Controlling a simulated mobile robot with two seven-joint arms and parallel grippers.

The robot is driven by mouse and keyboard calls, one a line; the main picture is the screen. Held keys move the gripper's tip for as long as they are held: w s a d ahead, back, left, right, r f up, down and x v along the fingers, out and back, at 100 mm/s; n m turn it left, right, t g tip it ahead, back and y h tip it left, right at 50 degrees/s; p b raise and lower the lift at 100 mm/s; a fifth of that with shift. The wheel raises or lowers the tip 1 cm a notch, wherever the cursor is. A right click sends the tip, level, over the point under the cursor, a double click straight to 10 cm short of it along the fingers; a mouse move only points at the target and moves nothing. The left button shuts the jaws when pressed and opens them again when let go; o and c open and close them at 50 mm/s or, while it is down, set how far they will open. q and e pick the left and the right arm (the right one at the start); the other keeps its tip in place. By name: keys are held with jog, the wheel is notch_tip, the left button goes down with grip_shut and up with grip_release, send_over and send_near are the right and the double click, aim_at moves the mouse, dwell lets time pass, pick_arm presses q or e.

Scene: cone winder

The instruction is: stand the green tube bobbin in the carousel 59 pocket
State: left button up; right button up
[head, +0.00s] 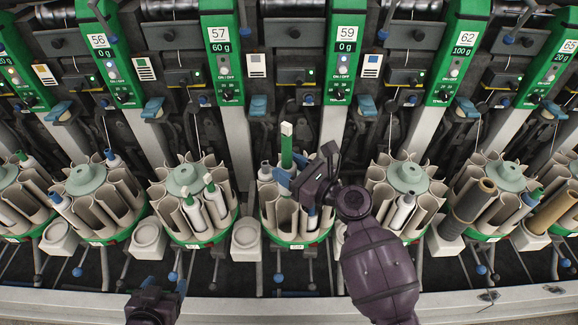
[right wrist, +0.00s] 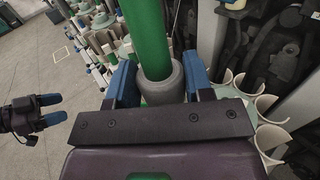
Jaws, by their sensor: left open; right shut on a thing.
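The green tube bobbin (head: 287,150) stands roughly upright at the middle carousel (head: 297,235), below the panel numbered 59 (head: 346,45). It has a pale top end. My right gripper (head: 297,185) is shut on it. In the right wrist view the green tube (right wrist: 146,35) and its grey lower part (right wrist: 161,82) sit between the blue fingers. Its bottom end is hidden, so I cannot tell whether it is inside a pocket. My left gripper (right wrist: 55,109) is open and empty, away to the left; its dark wrist shows low in the head view (head: 150,305).
Neighbouring carousels (head: 187,182) and (head: 407,180) hold other bobbins close on both sides. Brown tubes (head: 470,205) stand at the right. Small pale cups (head: 246,236) sit between the carousels. A grey rail (head: 230,306) runs along the front.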

dwell(0.4)
jog(key=shift+f+b, duration=1)
jog(key=shift+f, duration=0.45)
jog(key=shift+f+b, duration=0.5)
jog(key=shift+f, duration=0.3)
jog(key=shift+f, duration=0.15)
jog(key=shift+f+b, duration=1.05)
jog(key=shift+f, duration=0.35)
jog(key=o, duration=1)
jog(key=shift+r, duration=0.1)
jog(key=shift+p+v, duration=1.1)
jog(key=shift+v, duration=4.3)
